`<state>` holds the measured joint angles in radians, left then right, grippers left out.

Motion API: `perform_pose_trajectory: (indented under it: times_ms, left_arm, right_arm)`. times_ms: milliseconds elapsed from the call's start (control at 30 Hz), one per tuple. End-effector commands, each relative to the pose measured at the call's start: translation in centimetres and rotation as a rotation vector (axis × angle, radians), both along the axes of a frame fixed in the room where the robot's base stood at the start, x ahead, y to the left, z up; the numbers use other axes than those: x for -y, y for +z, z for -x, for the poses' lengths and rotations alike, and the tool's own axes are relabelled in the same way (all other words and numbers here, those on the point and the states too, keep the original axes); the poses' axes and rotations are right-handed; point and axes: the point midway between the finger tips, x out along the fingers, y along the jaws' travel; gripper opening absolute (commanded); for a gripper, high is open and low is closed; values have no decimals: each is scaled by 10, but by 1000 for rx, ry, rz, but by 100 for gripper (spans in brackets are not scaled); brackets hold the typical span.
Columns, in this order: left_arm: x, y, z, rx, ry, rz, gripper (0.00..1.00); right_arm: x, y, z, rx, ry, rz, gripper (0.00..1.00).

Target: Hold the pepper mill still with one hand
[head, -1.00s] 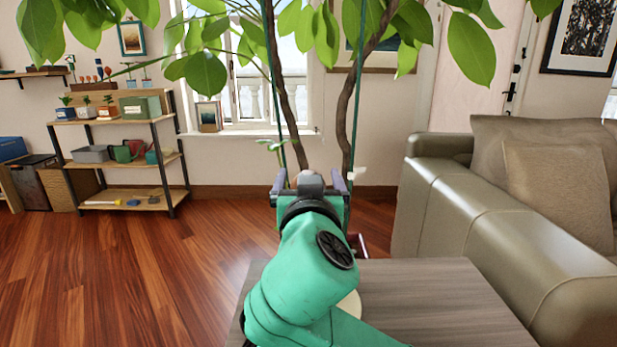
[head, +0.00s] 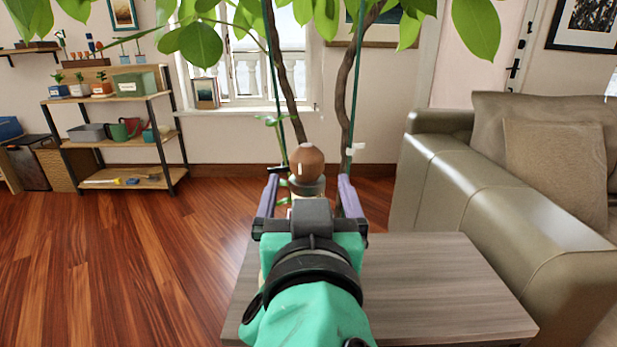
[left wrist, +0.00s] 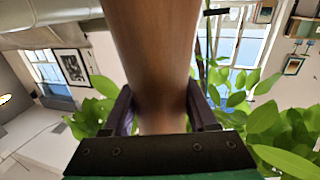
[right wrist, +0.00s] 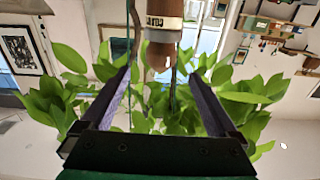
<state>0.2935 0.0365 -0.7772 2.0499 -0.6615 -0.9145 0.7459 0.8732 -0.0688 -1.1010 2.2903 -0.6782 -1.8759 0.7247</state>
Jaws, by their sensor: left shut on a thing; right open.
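The pepper mill has a round brown wooden head (head: 307,160) above a dark collar and a pale band; its lower part is hidden behind my right gripper in the head view. The left wrist view shows its brown wooden body (left wrist: 155,45) filling the middle. My left gripper (left wrist: 160,95) is shut on that body; in the head view it is mostly hidden. My right gripper (head: 308,185) is open and empty, its fingers to either side of the mill's line in the head view. In the right wrist view the mill (right wrist: 160,52) appears between and beyond the open fingers.
A grey wooden table (head: 440,290) lies under my right arm, with bare top to the right. A leafy plant (head: 345,115) stands behind the mill. A leather sofa (head: 480,210) is at right, and a shelf (head: 115,140) at far left. Open floor lies left.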

Motion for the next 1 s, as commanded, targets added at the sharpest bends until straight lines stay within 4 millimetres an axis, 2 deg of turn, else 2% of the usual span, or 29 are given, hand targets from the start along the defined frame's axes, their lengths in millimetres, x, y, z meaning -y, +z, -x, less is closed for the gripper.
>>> perform_pose_trajectory:
  times_ms: [733, 767, 800, 833, 1000]
  left_arm:
    - [0, 2, 0, -2, 0, 0, 0]
    - [0, 1, 0, -2, 0, 0, 66]
    - [0, 1, 0, -1, 0, 0, 81]
    - [0, 1, 0, -1, 0, 0, 93]
    - [0, 2, 0, 0, 0, 0, 93]
  right_arm:
    - [0, 3, -1, 1, 0, 0, 95]
    - [0, 3, -1, 1, 0, 0, 95]
    - [0, 2, -1, 1, 0, 0, 95]
    - [0, 2, -1, 1, 0, 0, 95]
    - [0, 2, -1, 1, 0, 0, 95]
